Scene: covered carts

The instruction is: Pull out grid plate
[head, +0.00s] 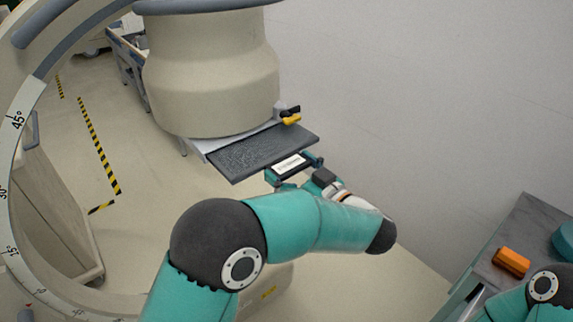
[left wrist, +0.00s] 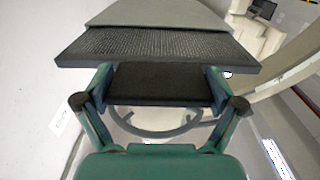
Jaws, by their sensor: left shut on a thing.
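The grid plate (head: 262,149) is a flat dark grey plate with a mesh top. It sticks out from a slot under the beige cylindrical housing (head: 210,80), and its rear part is hidden below the housing. In the left wrist view the plate (left wrist: 150,43) spans the upper middle. My left gripper (head: 293,167) is shut on the plate's front handle, which carries a white label. In the left wrist view its fingers (left wrist: 160,80) press on both sides of the dark handle block. My right gripper is not in view.
A yellow and black lever (head: 291,119) sits beside the slot. A large curved arm with degree marks (head: 20,120) stands at the left. A white wall lies behind on the right. A grey-topped cart (head: 525,220) with an orange object (head: 511,261) is at lower right.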

